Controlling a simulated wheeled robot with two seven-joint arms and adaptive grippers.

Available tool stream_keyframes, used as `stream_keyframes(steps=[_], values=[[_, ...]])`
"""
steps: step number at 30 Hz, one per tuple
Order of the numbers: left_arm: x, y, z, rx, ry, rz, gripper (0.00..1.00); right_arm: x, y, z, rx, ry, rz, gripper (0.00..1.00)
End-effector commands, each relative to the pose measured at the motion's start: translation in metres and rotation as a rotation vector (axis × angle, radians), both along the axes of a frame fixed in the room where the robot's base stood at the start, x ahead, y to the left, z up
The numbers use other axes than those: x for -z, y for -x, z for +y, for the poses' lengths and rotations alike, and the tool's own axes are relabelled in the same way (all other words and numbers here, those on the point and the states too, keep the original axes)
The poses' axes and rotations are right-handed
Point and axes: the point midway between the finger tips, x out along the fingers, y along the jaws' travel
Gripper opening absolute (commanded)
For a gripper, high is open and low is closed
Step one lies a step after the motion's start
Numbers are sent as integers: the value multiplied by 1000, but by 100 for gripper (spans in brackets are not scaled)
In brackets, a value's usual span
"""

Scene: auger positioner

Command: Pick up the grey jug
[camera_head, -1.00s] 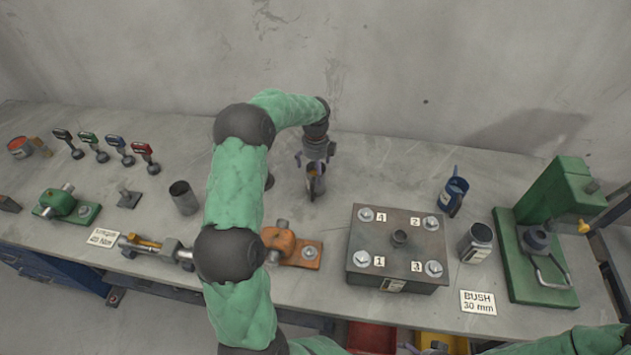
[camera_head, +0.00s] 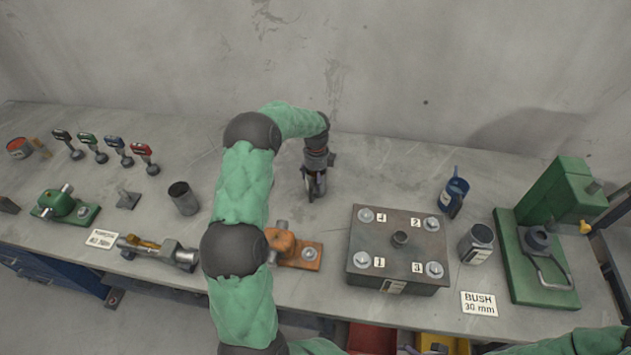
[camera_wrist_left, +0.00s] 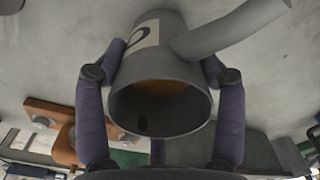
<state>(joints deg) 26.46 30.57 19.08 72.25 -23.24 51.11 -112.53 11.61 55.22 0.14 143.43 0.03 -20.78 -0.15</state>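The grey jug (camera_wrist_left: 172,62) fills the middle of the left wrist view. Its open mouth faces the camera with brown inside, a pale label with a dark mark is on its side, and a thick grey spout or handle runs to the upper right. In the head view my left gripper (camera_head: 315,188) points down at the bench's middle and mostly hides the jug. My right gripper is not in view.
A block with numbered bolts (camera_head: 395,271) stands right of the gripper, with a blue can (camera_head: 453,195) beyond. An orange clamp (camera_head: 296,249) is in front. A dark cup (camera_head: 183,198) stands left. The green press (camera_head: 560,210) is far right. The bench behind is clear.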

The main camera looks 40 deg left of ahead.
Motion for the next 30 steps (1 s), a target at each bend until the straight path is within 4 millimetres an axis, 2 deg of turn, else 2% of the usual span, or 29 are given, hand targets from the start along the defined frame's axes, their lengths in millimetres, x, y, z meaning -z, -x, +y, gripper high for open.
stream_keyframes(steps=[2,14,22,30], values=[[1,1,-1,1,2,2,19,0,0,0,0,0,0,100],[-3,0,-1,0,1,1,19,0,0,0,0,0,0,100],[-32,0,0,-1,0,-2,18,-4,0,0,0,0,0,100],[-70,30,9,-2,-1,-1,18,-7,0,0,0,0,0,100]])
